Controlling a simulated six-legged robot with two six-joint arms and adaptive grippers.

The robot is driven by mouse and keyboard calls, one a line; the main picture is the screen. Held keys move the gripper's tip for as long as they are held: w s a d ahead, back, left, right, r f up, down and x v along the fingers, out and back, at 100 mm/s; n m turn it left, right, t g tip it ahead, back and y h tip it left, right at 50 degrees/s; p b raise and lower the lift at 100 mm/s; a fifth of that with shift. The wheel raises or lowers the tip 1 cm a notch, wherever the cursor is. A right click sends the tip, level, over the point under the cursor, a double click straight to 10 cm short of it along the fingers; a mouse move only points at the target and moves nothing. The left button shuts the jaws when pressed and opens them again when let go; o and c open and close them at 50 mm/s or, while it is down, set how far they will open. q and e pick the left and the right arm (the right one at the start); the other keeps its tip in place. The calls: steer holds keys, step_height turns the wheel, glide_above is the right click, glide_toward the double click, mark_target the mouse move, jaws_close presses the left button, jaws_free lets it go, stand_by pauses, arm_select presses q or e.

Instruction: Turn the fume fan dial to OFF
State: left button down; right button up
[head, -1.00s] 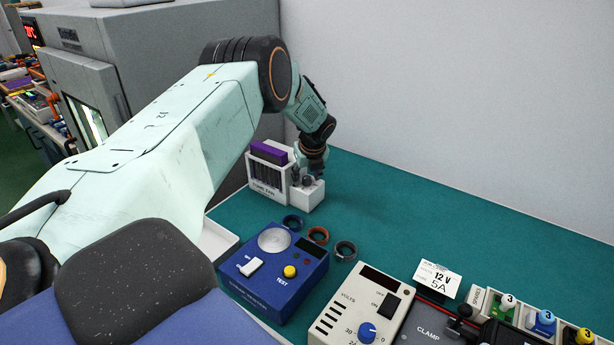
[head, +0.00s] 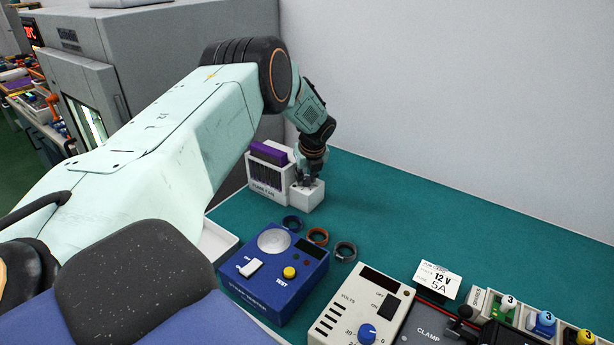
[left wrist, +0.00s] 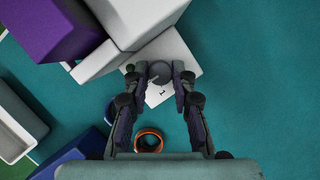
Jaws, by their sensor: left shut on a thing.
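The fume fan (head: 263,191) is a white slatted unit with a purple block on top, at the back left of the bench by the wall. Its white control box (head: 309,199) adjoins it on the right. My left gripper (head: 307,181) points down onto the top of this box. In the left wrist view, the grey round dial (left wrist: 160,71) sits between the two fingertips of my left gripper (left wrist: 160,73), which are shut on it. A white label with dark marks (left wrist: 158,94) shows beside the dial, too small to read for certain. My right gripper is out of view.
Several rings, including an orange one (head: 318,236), lie in front of the fan. A blue tester (head: 270,290) and a cream power supply (head: 340,300) stand nearer. The teal bench right of the control box is clear up to the wall.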

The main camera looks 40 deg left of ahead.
arm_select(q)
steer(key=shift+w, duration=0.1)
steer(key=n+b, duration=0.2)
steer(key=n, duration=0.1)
steer(key=shift+w+g+y, duration=0.15)
steer(key=shift+g+y, duration=0.25)
steer(key=n+g+b, duration=0.1)
steer(key=n+b, duration=0.2)
steer(key=b, duration=0.1)
steer(key=shift+f, duration=0.1)
steer(key=shift+w+r+n+g+b, duration=0.15)
steer(key=shift+n+g+b, duration=0.55)
steer(key=shift+n+b, duration=1.1)
steer(key=shift+r, duration=0.1)
steer(key=c, duration=1.1)
jaws_free()
